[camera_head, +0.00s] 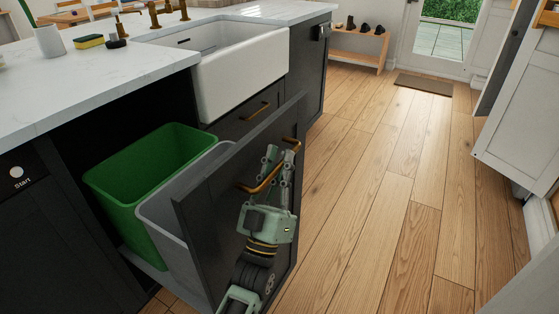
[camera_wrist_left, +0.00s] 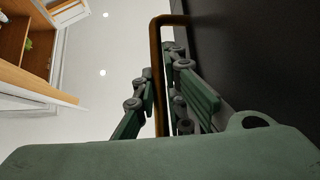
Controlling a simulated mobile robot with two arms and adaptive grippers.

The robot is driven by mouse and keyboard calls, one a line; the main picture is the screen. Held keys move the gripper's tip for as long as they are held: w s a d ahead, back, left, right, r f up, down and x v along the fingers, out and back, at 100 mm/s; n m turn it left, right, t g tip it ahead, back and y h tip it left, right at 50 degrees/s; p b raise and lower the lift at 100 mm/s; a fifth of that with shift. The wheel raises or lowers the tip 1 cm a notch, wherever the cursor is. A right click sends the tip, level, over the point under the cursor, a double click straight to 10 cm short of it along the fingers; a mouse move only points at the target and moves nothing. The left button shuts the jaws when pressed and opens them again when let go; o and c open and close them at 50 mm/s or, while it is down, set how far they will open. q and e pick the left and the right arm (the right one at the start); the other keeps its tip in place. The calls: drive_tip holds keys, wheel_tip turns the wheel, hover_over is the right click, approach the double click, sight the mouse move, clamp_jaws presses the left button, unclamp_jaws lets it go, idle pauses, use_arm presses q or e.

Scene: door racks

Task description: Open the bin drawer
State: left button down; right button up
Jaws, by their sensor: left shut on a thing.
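The bin drawer is pulled well out from the dark cabinet, with its dark front panel (camera_head: 225,200) standing clear of the frame. A green bin (camera_head: 150,180) and a grey bin (camera_head: 160,215) sit inside it. My left gripper (camera_head: 280,165) is at the brass handle (camera_head: 262,181) on the drawer's outer face. In the left wrist view, the fingers (camera_wrist_left: 162,100) are on both sides of the brass handle bar (camera_wrist_left: 157,65), shut on it. The dark drawer front (camera_wrist_left: 245,60) lies to the right there. My right gripper is not in view.
A white sink (camera_head: 240,70) and marble counter (camera_head: 100,85) are above and behind the drawer. A smaller drawer with a brass handle (camera_head: 255,111) is behind the panel. Wooden floor (camera_head: 390,200) is clear to the right. A white cabinet door (camera_head: 515,130) stands at the right edge.

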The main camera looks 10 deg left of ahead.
use_arm(q)
drive_tip(key=c, duration=1.8)
unclamp_jaws()
drive_tip(key=v, duration=1.2)
